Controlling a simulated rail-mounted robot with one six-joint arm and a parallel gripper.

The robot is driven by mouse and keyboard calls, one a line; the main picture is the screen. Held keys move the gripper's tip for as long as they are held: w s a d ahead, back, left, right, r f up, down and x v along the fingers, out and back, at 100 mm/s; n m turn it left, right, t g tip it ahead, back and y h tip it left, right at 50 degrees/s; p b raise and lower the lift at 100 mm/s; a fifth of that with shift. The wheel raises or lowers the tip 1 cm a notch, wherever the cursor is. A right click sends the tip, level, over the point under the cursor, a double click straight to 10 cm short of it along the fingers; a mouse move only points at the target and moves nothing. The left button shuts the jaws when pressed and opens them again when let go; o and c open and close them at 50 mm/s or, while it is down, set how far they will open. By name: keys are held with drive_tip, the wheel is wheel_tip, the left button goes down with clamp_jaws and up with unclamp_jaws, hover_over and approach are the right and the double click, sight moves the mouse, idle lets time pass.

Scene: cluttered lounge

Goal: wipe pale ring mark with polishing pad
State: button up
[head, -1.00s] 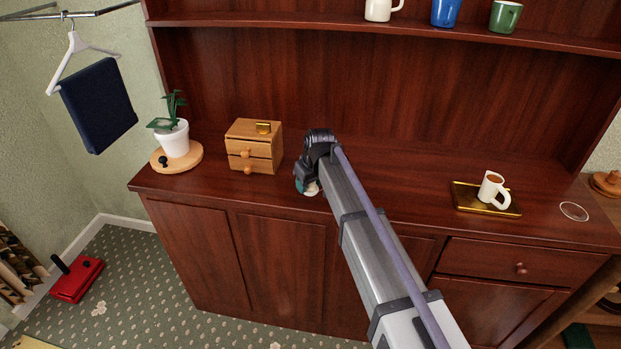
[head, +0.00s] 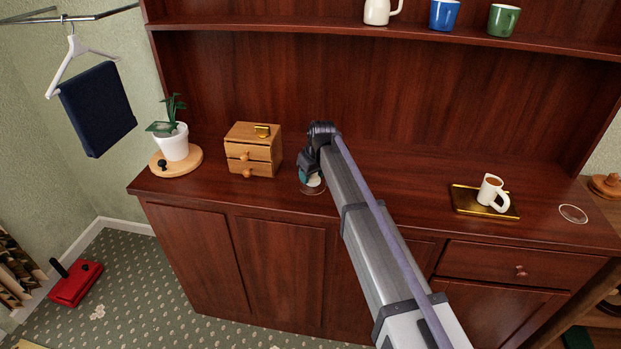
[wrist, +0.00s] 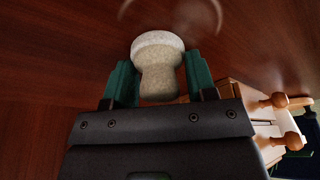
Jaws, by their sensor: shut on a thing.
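My gripper (head: 309,177) is low over the wooden sideboard top, right of the small drawer box. Its teal fingers are shut on the polishing pad (wrist: 160,62), a pale, speckled piece with a narrower stem, seen in the wrist view. The pad shows only as a small pale patch in the head view (head: 314,181). A faint ring mark (head: 313,192) lies at the pad, its front edge showing; it also shows in the wrist view (wrist: 218,12), partly hidden behind the pad. Whether the pad touches the wood is unclear. A clearer pale ring (head: 573,214) lies at the far right.
The small drawer box (head: 250,152) stands close left of my gripper, with a potted plant (head: 172,142) on a round board beyond it. The sideboard top (head: 395,185) between is clear.

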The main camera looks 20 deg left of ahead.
sight(308, 192)
drive_tip(key=shift+w+a, duration=0.15)
drive_tip(key=shift+w, duration=0.75)
drive_tip(key=shift+d+f, duration=0.15)
drive_tip(key=shift+d, duration=0.15)
drive_tip(key=shift+s+d, duration=0.15)
drive_tip(key=shift+s, duration=0.5)
drive_tip(key=shift+c, duration=0.4)
drive_tip(key=shift+s+d, duration=0.2)
drive_tip(key=shift+s, duration=1.4)
drive_tip(key=shift+s+d, duration=0.2)
drive_tip(key=shift+s, duration=1.35)
drive_tip(key=shift+w+a, duration=0.1)
drive_tip(key=w, duration=0.3)
drive_tip(key=shift+w+a, duration=0.1)
drive_tip(key=shift+a, duration=0.1)
drive_tip(key=shift+w+a, duration=0.15)
drive_tip(key=shift+w, duration=0.95)
drive_tip(key=shift+w+a, duration=0.15)
drive_tip(key=shift+w, duration=0.9)
